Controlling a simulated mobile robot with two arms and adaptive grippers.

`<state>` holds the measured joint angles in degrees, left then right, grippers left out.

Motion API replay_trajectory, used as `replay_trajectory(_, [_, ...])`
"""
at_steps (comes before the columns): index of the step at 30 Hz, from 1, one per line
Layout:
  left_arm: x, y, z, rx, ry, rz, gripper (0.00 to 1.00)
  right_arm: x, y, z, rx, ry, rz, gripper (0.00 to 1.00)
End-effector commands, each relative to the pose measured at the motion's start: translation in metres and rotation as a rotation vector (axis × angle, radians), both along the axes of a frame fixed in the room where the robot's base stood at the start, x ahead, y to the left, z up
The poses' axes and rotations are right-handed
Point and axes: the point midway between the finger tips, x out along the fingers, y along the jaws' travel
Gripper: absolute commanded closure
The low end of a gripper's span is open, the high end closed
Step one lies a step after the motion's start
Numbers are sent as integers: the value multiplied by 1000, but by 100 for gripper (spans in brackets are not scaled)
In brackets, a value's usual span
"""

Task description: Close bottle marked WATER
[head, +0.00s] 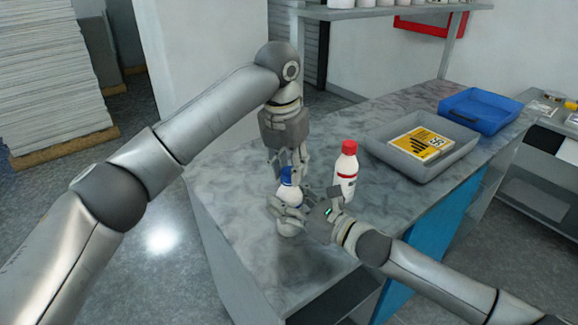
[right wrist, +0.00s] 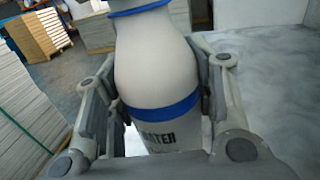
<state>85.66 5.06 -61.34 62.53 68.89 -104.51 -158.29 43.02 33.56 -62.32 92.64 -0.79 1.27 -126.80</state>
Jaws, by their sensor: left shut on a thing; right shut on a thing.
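The white bottle marked WATER (right wrist: 158,130) stands upright between the fingers of my right gripper (right wrist: 160,108), which is shut on its body. Blue bands ring the bottle in the right wrist view. In the head view the bottle (head: 290,191) is near the bench's near left corner, with my right gripper (head: 286,207) around it. My left gripper (head: 288,170) points down from above and is shut on the blue cap (head: 287,176) at the bottle's top. The fingers partly hide the cap, and I cannot tell how tightly it sits on the neck.
A white bottle with a red cap (head: 346,172) stands just right of my grippers. The bench left of the bottles is clear.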

Motion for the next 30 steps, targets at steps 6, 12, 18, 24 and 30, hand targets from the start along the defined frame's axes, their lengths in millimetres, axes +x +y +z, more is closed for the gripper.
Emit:
replay_trajectory(6, [0, 0, 1, -1, -2, 3, 65, 0, 0, 0, -1, 1, -1, 100])
replay_trajectory(12, [0, 0, 1, 0, -1, 4, 47, 0, 0, -1, 0, 1, 0, 100])
replay_trajectory(18, [0, 0, 0, 0, -1, 4, 47, 0, 0, -1, 0, 1, 0, 100])
replay_trajectory(24, [1, 0, 12, -1, -3, 4, 47, 0, 0, 0, 0, 1, 0, 100])
replay_trajectory(30, [1, 0, 39, -1, -3, 5, 47, 0, 0, -1, 0, 1, 0, 100])
